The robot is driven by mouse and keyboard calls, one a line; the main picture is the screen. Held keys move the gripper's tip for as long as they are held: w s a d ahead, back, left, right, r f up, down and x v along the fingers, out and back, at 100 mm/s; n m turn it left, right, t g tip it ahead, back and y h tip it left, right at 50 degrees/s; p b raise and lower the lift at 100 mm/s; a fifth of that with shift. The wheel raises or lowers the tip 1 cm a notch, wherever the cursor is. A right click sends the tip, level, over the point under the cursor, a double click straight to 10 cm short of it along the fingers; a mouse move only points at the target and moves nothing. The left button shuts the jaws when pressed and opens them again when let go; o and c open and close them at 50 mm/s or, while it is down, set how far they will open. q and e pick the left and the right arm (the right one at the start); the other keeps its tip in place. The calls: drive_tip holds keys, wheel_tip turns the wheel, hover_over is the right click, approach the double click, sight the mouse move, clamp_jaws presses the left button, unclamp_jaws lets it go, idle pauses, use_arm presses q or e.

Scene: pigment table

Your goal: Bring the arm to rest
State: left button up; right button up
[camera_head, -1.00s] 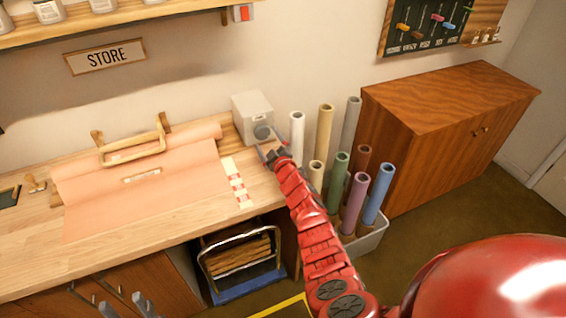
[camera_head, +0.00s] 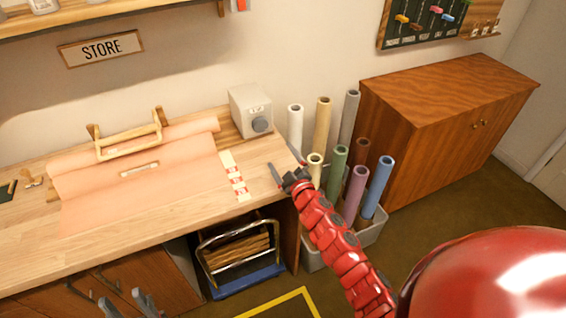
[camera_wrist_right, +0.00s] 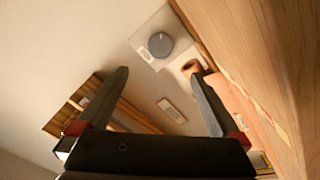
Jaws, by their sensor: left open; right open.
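My right gripper (camera_head: 283,163) is open and empty. It is over the right end of the wooden workbench (camera_head: 180,224), below the grey box (camera_head: 250,108) with the round knob in the head view. In the right wrist view its two dark fingers (camera_wrist_right: 160,76) are spread with nothing between them, and the grey box (camera_wrist_right: 165,32) shows beyond. The red right arm reaches up from the lower right. My left gripper (camera_head: 126,303) shows only its grey fingertips at the bottom left edge, apart and with nothing seen between them.
A bin (camera_head: 369,234) of several coloured rolls stands close to the right of my right gripper. A brown cabinet (camera_head: 440,130) stands beyond it. A pink sheet (camera_head: 130,190) lies on the bench. A rack (camera_head: 240,250) is underneath. A shelf (camera_head: 120,22) hangs above.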

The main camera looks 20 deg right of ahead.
drive_tip(key=shift+s, duration=0.35)
